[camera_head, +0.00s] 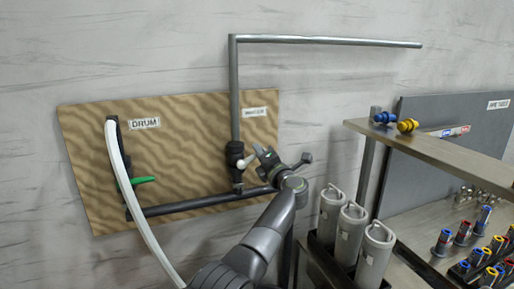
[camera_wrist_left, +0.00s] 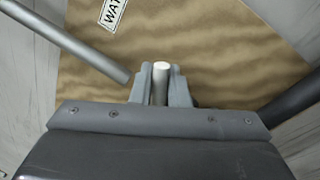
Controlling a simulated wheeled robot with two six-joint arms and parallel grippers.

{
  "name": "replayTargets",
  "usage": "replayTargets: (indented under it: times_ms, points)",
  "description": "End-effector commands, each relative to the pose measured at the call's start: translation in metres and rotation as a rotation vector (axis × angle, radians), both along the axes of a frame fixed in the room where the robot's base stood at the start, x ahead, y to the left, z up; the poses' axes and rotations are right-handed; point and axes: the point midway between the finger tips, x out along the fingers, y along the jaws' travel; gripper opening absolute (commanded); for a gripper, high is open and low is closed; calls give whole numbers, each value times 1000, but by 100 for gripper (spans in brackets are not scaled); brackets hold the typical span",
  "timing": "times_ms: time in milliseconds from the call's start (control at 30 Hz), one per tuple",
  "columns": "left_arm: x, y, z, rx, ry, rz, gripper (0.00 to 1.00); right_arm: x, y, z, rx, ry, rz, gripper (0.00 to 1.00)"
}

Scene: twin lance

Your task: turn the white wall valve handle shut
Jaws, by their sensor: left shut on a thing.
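The white wall valve handle (camera_head: 247,161) sticks out to the right and slightly up from a dark valve body (camera_head: 235,153) on the vertical grey pipe. My left gripper (camera_head: 261,155) is at the handle's outer end, in front of the board. In the left wrist view, my left gripper (camera_wrist_left: 161,88) is shut on the handle (camera_wrist_left: 160,72), whose pale rounded end shows between the two fingers. The valve body is hidden in that view. My right gripper is not in view.
A wood-patterned board (camera_head: 185,125) carries a green valve handle (camera_head: 143,180) and a white hose (camera_head: 128,180) under a "DRUM" label (camera_head: 144,123). White canisters (camera_head: 351,232) and a shelf (camera_head: 450,155) with blue and yellow fittings stand at the right.

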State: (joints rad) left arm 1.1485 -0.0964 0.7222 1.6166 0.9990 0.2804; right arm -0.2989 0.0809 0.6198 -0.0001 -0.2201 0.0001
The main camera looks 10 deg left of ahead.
Motion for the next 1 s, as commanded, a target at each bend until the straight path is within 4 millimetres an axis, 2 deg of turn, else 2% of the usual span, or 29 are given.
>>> replayTargets:
  times_ms: [500,1000]
  points:
    - [4,-5,-21,313,211,1,0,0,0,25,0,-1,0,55]
    - [4,-5,-28,390,260,1,0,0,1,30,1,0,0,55]
